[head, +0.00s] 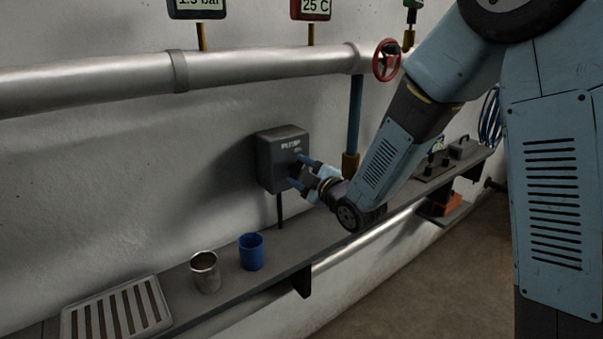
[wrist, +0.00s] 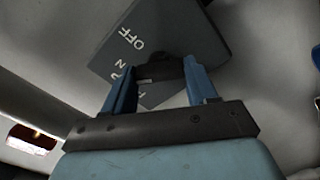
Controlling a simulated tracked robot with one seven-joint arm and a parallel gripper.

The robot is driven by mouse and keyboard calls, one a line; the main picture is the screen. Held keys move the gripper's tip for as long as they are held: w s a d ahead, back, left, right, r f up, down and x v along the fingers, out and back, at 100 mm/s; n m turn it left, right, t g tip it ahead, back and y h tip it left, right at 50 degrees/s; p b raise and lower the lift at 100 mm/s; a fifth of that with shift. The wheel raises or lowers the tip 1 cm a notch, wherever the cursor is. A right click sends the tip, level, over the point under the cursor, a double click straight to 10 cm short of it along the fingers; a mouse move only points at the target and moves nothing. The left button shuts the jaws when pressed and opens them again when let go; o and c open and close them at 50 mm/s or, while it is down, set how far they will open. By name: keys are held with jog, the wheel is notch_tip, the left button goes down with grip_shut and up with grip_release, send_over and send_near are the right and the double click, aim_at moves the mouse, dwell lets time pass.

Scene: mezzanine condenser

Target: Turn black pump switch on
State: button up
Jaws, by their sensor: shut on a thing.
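The black pump switch box (head: 272,160) is fixed to the wall above the shelf in the head view, with a PUMP label on its front. In the wrist view the box (wrist: 185,30) appears tilted, and the word OFF is readable on its face. My gripper (head: 298,172) is at the front of the box. Its blue fingers stand on both sides of a dark switch knob (wrist: 158,68) and are shut on it. In the head view the fingers and wrist hide the knob, and I cannot tell which way it points.
A shelf (head: 228,286) below holds a metal cup (head: 205,272), a blue cup (head: 251,252) and a slotted tray (head: 117,308). A large pipe (head: 260,66) with a red valve wheel (head: 386,60) runs above the box. A blue vertical pipe (head: 355,115) stands right of the box.

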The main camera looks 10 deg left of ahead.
jog(key=shift+s+a+r+n, duration=0.1)
jog(key=shift+a+r+n, duration=0.1)
jog(key=shift+n, duration=0.2)
jog(key=o, duration=0.9)
jog(key=shift+f, duration=0.1)
jog(key=shift+o, duration=0.8)
jog(key=shift+d, duration=0.1)
jog(key=shift+f, duration=0.1)
